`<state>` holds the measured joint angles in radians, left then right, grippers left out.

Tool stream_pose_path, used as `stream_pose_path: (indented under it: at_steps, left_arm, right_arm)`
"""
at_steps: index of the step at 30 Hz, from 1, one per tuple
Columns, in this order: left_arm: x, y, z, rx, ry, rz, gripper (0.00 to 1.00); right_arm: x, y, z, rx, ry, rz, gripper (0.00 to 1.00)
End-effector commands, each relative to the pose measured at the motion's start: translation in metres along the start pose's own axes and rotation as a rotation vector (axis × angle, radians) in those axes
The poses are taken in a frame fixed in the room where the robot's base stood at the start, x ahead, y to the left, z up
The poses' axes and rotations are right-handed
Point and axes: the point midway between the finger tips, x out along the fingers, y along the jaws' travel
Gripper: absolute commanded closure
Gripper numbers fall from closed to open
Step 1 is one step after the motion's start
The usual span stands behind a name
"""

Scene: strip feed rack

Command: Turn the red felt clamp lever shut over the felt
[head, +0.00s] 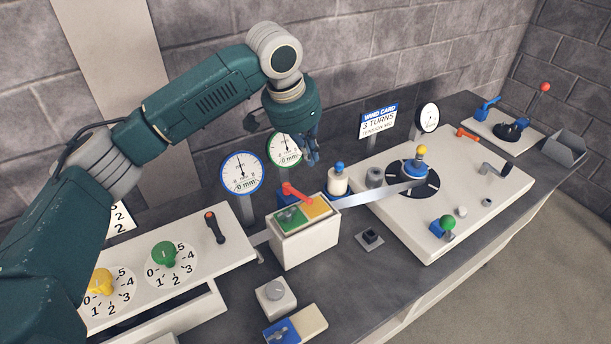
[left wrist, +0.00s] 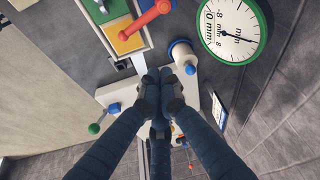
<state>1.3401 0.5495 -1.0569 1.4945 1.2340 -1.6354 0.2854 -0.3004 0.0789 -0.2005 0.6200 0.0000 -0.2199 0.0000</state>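I cannot tell the felt itself apart. My left gripper (head: 312,160) hangs above and behind the block, apart from the lever. Its fingers (left wrist: 158,75) are drawn together and hold nothing. My right gripper is not in view.
A metal strip (head: 350,197) runs from the block to a reel (head: 418,180) on the right plate. Two gauges (head: 241,173) and a blue-topped white spool (head: 338,180) stand close to my gripper. Yellow and green knobs (head: 165,254) are at left. Small blocks stand in front.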

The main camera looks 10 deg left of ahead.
Motion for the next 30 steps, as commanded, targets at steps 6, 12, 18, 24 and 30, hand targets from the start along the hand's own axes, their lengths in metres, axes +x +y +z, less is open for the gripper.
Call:
stream_pose_path:
  at_steps: [6, 12, 18, 24, 30]
  left_arm:
    - [0.024, 0.001, 0.003, -0.003, -0.012, 0.004, 1.0]
    - [0.066, 0.002, 0.002, -0.003, -0.011, 0.004, 1.0]
    - [0.092, -0.001, 0.007, -0.001, -0.005, -0.001, 1.0]
    - [0.082, 0.0, 0.029, -0.001, -0.005, 0.001, 1.0]
    - [0.079, 0.001, 0.037, -0.001, -0.005, 0.001, 1.0]
  right_arm:
    - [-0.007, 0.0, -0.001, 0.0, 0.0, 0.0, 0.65]
    - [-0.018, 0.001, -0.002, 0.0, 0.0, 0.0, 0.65]
    - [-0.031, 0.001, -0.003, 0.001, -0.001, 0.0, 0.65]
    - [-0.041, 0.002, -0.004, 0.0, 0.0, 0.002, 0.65]
    - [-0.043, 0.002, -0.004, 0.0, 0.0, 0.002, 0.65]
